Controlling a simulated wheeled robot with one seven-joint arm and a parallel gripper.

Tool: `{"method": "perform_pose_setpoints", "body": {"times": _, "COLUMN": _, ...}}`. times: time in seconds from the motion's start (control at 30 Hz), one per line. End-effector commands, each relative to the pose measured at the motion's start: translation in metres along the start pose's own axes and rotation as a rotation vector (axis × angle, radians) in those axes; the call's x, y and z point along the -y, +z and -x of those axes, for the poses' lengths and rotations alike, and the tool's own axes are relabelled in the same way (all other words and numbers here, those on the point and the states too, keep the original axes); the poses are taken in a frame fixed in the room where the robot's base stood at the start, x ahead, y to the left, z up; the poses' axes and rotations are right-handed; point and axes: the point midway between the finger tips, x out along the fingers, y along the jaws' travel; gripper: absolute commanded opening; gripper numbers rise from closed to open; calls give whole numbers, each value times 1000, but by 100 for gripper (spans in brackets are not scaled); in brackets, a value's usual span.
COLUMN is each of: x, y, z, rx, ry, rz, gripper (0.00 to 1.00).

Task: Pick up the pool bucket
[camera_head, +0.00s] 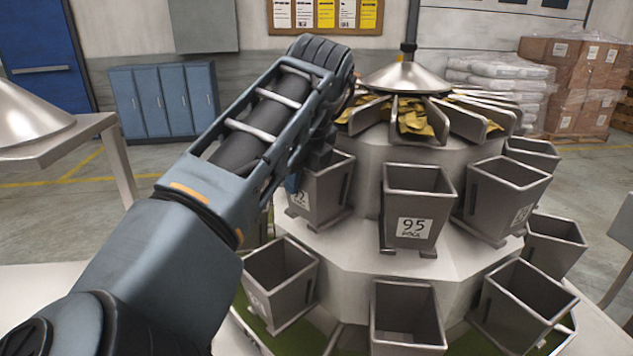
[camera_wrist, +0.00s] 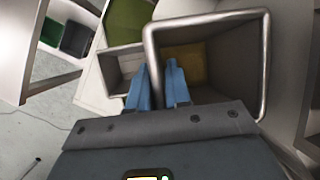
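Several grey metal buckets stand in two tiers on the weigher.
Lower buckets (camera_head: 407,315) ring the weigher below. A metal cone (camera_head: 405,78) and radial troughs with yellow packets (camera_head: 415,117) are above and behind. A steel table (camera_head: 60,140) is at left. Open floor (camera_head: 150,165) shows between table and weigher.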

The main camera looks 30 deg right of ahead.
Motion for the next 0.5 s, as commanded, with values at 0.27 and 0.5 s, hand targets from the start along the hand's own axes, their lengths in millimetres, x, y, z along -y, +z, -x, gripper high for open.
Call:
{"method": "perform_pose_setpoints", "body": {"times": 0.27, "x": 0, "y": 0, "z": 0, "rx": 0, "ry": 0, "rz": 0, "gripper": 0}}
{"method": "perform_pose_setpoints", "body": {"times": 0.5, "x": 0, "y": 0, "z": 0, "rx": 0, "ry": 0, "rz": 0, "gripper": 0}}
